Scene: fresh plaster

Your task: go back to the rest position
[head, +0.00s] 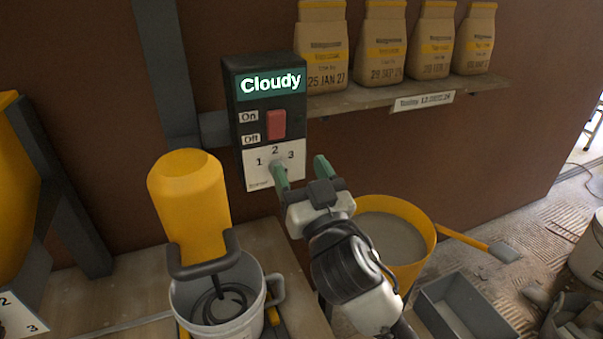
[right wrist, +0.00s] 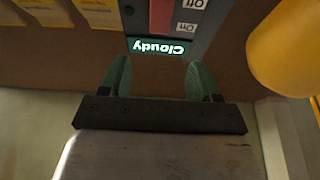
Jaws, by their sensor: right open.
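My right gripper (head: 301,172) is open, with its two green fingers apart and nothing between them. In the head view it is in front of the lower part of a dark control box (head: 265,120), and one finger overlaps the dial area marked 1, 2, 3; I cannot tell whether it touches. The box has a lit "Cloudy" sign and a red switch (head: 276,124) beside the On and Off labels. In the right wrist view the open fingers (right wrist: 161,82) show below the upside-down "Cloudy" sign (right wrist: 160,47). My left gripper is not in view.
A yellow mixer (head: 187,190) stands over a white bucket (head: 228,315) at lower left. A yellow tub (head: 428,222) of grey material is right of my right arm. A grey bin (head: 470,310) lies lower right. Several paper bags (head: 380,45) stand on a wall shelf (head: 365,97).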

